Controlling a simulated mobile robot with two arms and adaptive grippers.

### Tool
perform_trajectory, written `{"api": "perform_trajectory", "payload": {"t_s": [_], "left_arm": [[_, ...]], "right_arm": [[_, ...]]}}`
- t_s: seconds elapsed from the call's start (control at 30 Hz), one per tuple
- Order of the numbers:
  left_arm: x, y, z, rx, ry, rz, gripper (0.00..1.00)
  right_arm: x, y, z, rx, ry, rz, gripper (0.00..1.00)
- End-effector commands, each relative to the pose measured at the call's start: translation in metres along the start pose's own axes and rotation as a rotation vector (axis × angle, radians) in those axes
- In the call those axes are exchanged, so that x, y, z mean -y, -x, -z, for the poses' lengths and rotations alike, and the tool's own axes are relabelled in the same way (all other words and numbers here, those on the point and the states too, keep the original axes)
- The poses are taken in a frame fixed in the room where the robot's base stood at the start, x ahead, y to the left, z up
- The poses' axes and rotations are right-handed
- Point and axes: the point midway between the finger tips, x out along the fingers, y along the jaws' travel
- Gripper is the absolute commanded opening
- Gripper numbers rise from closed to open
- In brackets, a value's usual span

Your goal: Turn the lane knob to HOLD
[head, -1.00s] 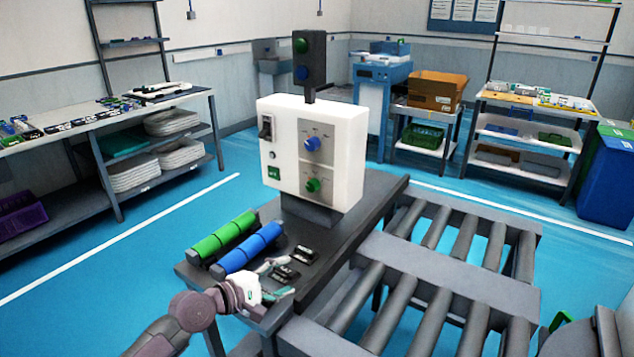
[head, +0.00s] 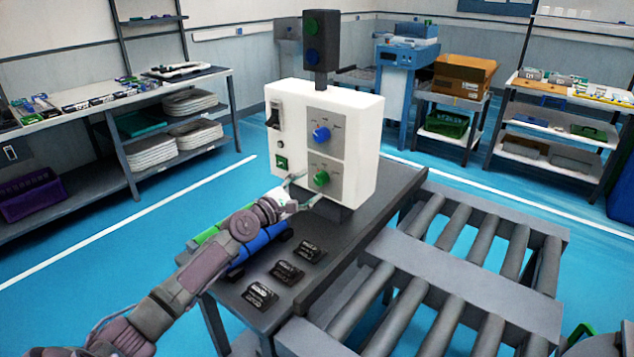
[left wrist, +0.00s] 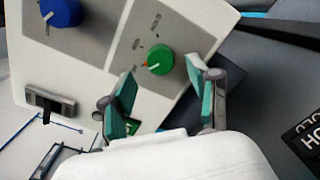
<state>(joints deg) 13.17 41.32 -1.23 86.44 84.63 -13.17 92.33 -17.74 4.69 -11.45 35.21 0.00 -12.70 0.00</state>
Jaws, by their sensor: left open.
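The white control box (head: 360,150) stands on the dark table. Its face carries a blue knob (head: 321,134) above a green knob (head: 321,178), each on a grey plate with small markings that I cannot read. My left gripper (head: 305,190) is open in front of the green knob. In the left wrist view the green knob (left wrist: 159,59) lies just beyond and between the open fingertips (left wrist: 160,88), seemingly apart from them. The blue knob (left wrist: 62,12) is at the upper left there. My right gripper is not in view.
Black labelled blocks (head: 286,272) lie on the table (head: 335,245) in front of the box. A blue roll (head: 262,242) and a green roll (head: 208,236) lie partly under my left arm. A roller conveyor (head: 450,260) is at the right. A black switch (head: 274,115) is on the box.

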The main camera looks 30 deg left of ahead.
Motion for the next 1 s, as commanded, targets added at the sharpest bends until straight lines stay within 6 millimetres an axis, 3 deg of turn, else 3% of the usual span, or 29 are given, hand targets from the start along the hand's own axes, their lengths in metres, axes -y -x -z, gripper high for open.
{"api": "perform_trajectory", "payload": {"t_s": [0.23,0.63,1.0], "left_arm": [[0.001,-0.034,0.000,0.001,0.001,-0.001,0.61],[0.001,-0.041,0.000,0.000,-0.001,0.002,0.61],[0.001,-0.041,0.000,0.000,-0.001,0.002,0.01]], "right_arm": [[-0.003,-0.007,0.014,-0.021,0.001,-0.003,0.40],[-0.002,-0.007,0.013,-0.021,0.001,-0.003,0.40],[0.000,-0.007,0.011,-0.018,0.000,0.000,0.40]]}}
